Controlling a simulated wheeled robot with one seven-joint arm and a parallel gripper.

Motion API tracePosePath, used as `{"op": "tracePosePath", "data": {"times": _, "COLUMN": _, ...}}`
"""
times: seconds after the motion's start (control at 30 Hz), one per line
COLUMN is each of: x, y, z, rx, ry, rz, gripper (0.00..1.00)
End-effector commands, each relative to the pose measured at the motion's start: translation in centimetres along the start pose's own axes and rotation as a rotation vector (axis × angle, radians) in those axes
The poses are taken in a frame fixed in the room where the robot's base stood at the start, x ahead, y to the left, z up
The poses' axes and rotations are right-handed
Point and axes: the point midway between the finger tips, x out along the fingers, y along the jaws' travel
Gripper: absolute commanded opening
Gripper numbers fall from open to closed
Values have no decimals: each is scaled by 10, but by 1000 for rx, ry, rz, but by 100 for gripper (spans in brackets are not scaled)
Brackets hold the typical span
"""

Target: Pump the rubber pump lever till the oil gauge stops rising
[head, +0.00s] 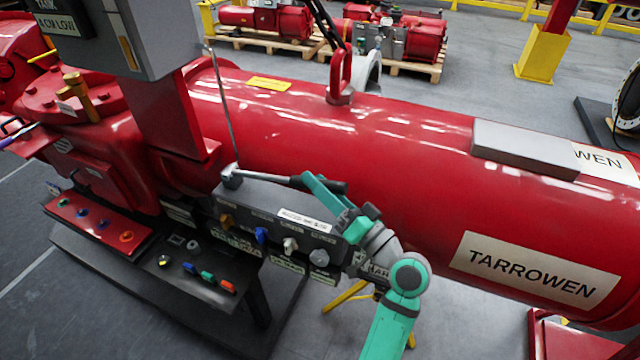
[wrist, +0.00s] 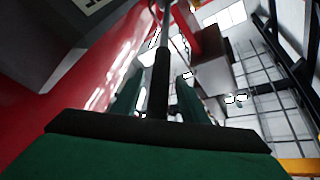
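The pump lever is a silver rod with a black rubber grip (head: 334,186). It runs nearly level from a pivot on top of the dark control block (head: 262,205) toward the right. My green gripper (head: 322,187) is at the grip end, its fingers on either side of the lever. In the wrist view the black grip (wrist: 161,85) stands between the two green fingers (wrist: 158,88), with a visible gap on each side, so the gripper looks open around it. I cannot make out an oil gauge in either view.
The large red cylinder (head: 400,150) lies close behind the lever. The grey box (head: 150,35) on a red post stands at left. Coloured knobs line the block's front, and a dark shelf (head: 185,250) with small parts is below. A thin upright rod (head: 222,110) rises near the pivot.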

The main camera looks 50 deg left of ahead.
Motion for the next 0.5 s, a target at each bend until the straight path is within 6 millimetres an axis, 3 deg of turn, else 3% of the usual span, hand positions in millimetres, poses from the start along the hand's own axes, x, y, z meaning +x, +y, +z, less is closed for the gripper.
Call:
{"op": "tracePosePath", "data": {"times": 0.17, "x": -20, "y": 1, "z": 0, "rx": 1, "ry": 3, "rz": 3, "gripper": 40}}
{"op": "tracePosePath", "data": {"times": 0.5, "x": -82, "y": 0, "z": 0, "rx": -1, "ry": 3, "rz": 2, "gripper": 40}}
